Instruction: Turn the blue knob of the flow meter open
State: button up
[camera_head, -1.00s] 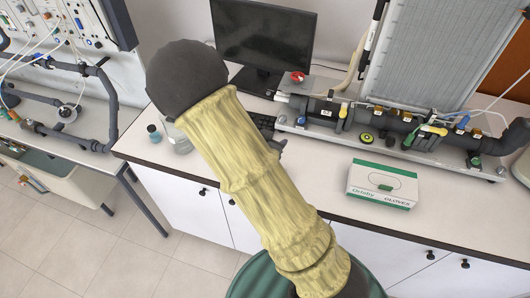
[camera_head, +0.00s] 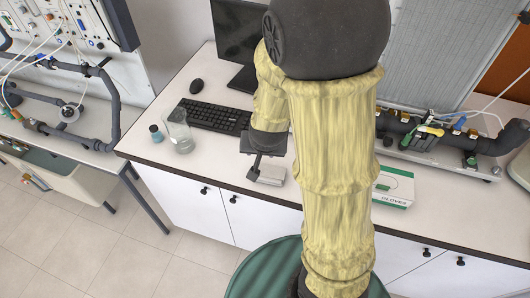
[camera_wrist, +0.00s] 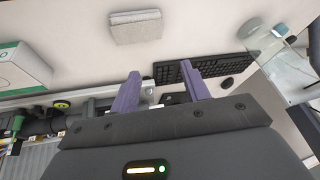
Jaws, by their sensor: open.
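A black pipe assembly (camera_head: 480,144) lies along the right bench, partly hidden by my arm. A small blue part (camera_head: 460,122) shows on top of it; I cannot tell whether this is the flow meter's blue knob. Small blue parts (camera_head: 47,63) also show around the left pipe rig. My gripper (camera_head: 258,166) hangs over the bench, left of the pipe assembly and apart from it. In the wrist view my gripper's two purple fingers (camera_wrist: 158,86) are apart with nothing held between them. No blue knob shows clearly in the wrist view.
A pale block (camera_head: 272,173) lies on the bench near my gripper. A glove box (camera_head: 396,187) sits right of my arm. A keyboard (camera_head: 212,115), mouse (camera_head: 196,86), glass beaker (camera_head: 178,132) and small bottle (camera_head: 155,133) stand left. The monitor (camera_head: 238,35) is behind.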

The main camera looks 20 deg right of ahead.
jog(key=shift+n+g+y, duration=0.4)
jog(key=shift+n+g, duration=0.2)
jog(key=shift+n, duration=0.3)
jog(key=shift+s+r, duration=0.65)
jog(key=shift+s, duration=0.25)
jog(key=shift+s+r, duration=0.65)
jog(key=shift+s, duration=0.25)
